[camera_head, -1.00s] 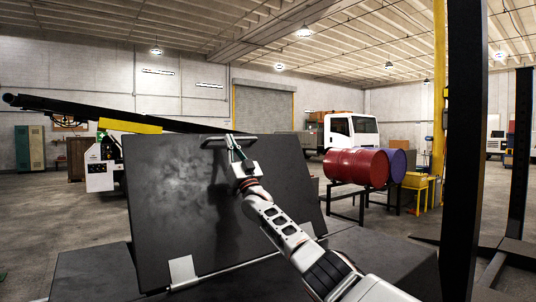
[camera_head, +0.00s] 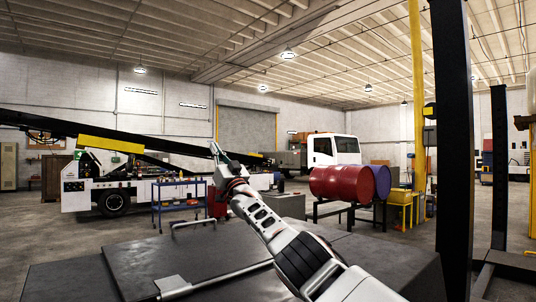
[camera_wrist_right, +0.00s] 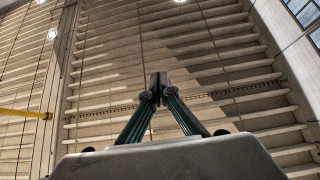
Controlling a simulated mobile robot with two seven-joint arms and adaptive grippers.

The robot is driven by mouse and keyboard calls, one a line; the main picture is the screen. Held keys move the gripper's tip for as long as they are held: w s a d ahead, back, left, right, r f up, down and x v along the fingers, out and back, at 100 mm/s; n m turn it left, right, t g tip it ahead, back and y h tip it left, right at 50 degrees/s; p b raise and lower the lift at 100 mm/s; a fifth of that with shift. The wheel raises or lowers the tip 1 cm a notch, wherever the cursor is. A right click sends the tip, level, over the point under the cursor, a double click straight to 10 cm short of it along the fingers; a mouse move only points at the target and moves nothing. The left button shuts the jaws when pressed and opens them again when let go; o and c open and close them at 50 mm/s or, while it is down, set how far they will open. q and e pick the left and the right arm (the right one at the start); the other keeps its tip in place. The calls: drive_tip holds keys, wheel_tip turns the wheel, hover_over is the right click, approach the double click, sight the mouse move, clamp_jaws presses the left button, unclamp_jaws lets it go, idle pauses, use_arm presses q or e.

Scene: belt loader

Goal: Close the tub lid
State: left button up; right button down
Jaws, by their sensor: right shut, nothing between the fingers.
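The dark tub lid (camera_head: 160,254) is now low and looks about flat in the head view, with its bar handle (camera_head: 193,222) at the far edge. Whether it sits flush on the tub is hard to tell. A hinge bar (camera_head: 222,278) with a light bracket runs along its near side. My right gripper (camera_head: 214,149) is raised above the lid's far edge, pointing up, apart from the handle. In the wrist view its fingers (camera_wrist_right: 159,88) meet at the tips with nothing between them. My left gripper is out of view.
A blue cart (camera_head: 180,208) stands beyond the lid, with the belt loader (camera_head: 82,190) behind it. A red drum (camera_head: 341,183) on a stand is to the right. A dark post (camera_head: 456,150) rises at the near right.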

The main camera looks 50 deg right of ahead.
use_arm(q)
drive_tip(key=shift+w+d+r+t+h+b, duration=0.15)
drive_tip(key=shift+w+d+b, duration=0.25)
drive_tip(key=shift+b, duration=0.7)
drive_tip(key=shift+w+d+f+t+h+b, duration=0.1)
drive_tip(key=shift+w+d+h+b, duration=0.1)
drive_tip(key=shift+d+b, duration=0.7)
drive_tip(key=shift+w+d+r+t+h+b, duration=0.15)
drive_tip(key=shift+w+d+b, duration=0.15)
drive_tip(key=shift+b, duration=1.05)
use_arm(e)
drive_tip(key=shift+g, duration=0.8)
drive_tip(key=shift+w+d+f, duration=0.1)
drive_tip(key=shift+w+f, duration=0.4)
drive_tip(key=shift+w, duration=0.35)
drive_tip(key=shift+w+d+f, duration=0.1)
drive_tip(key=shift+w+f, duration=0.35)
drive_tip(key=shift+w, duration=0.35)
drive_tip(key=shift+w+d+f, duration=0.1)
drive_tip(key=shift+w+f, duration=0.4)
drive_tip(key=shift+w, duration=0.35)
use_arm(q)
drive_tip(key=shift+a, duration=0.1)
use_arm(e)
drive_tip(key=shift+r, duration=0.1)
